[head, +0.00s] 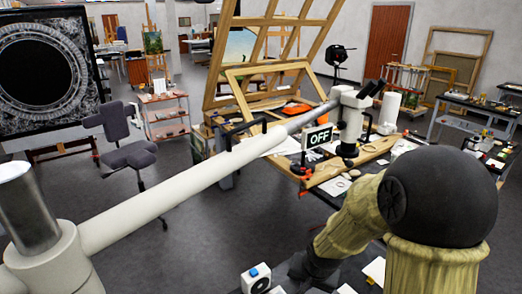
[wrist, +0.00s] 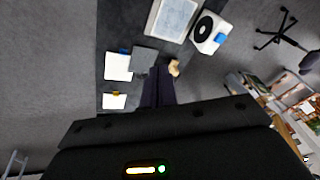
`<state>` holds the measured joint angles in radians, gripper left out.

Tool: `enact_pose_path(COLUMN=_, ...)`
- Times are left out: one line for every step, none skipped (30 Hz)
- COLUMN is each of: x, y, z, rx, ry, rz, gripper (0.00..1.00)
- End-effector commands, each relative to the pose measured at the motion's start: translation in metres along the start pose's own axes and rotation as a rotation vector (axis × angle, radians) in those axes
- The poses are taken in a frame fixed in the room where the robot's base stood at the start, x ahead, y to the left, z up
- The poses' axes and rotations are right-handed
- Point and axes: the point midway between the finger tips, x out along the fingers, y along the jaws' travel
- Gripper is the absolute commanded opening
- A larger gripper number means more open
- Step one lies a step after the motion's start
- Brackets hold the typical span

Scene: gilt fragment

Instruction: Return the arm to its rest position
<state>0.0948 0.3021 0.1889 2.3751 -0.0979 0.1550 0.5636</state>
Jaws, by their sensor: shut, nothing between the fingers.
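My gripper (wrist: 158,82) shows in the wrist view as a dark pair of fingers, shut with nothing between them. It is over a dark work surface (wrist: 118,38). A small tan piece (wrist: 174,68) shows just right of the fingertips, apart from them as far as I can tell. In the head view my arm rises at the lower right and bends down to the left at a black joint. The gripper's fingers cannot be made out there.
A pale microscope (head: 352,118) hangs on a long white boom (head: 180,192) crossing the head view, left of my arm. A white device with a blue part (head: 257,277) is at the bottom. Papers (wrist: 118,66) lie near my gripper. Open grey floor (head: 205,225) lies below the boom.

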Motion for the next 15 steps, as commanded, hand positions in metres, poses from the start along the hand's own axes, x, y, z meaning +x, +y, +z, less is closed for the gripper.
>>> enact_pose_path(x=-0.011, y=0.011, z=0.009, rx=-0.060, ry=0.002, rz=0.021, gripper=0.00)
enact_pose_path(x=-0.017, y=0.017, z=0.014, rx=-0.099, ry=-0.003, rz=0.033, gripper=0.00)
enact_pose_path(x=-0.025, y=0.025, z=0.021, rx=-0.149, ry=-0.008, rz=0.047, gripper=0.00)
enact_pose_path(x=-0.031, y=0.031, z=0.028, rx=-0.187, ry=-0.015, rz=0.056, gripper=0.00)
enact_pose_path(x=-0.037, y=0.037, z=0.034, rx=-0.220, ry=-0.021, rz=0.063, gripper=0.00)
enact_pose_path(x=-0.043, y=0.044, z=0.041, rx=-0.263, ry=-0.029, rz=0.071, gripper=0.00)
enact_pose_path(x=-0.048, y=0.048, z=0.047, rx=-0.294, ry=-0.038, rz=0.075, gripper=0.00)
enact_pose_path(x=-0.051, y=0.052, z=0.051, rx=-0.319, ry=-0.043, rz=0.077, gripper=0.00)
enact_pose_path(x=-0.056, y=0.056, z=0.057, rx=-0.348, ry=-0.051, rz=0.078, gripper=0.00)
enact_pose_path(x=-0.058, y=0.058, z=0.060, rx=-0.365, ry=-0.056, rz=0.079, gripper=0.00)
enact_pose_path(x=-0.060, y=0.060, z=0.062, rx=-0.378, ry=-0.058, rz=0.079, gripper=0.00)
enact_pose_path(x=-0.061, y=0.062, z=0.065, rx=-0.391, ry=-0.063, rz=0.080, gripper=0.00)
enact_pose_path(x=-0.062, y=0.062, z=0.066, rx=-0.397, ry=-0.066, rz=0.080, gripper=0.00)
enact_pose_path(x=-0.062, y=0.063, z=0.067, rx=-0.400, ry=-0.067, rz=0.080, gripper=0.00)
enact_pose_path(x=-0.062, y=0.063, z=0.067, rx=-0.402, ry=-0.068, rz=0.080, gripper=0.00)
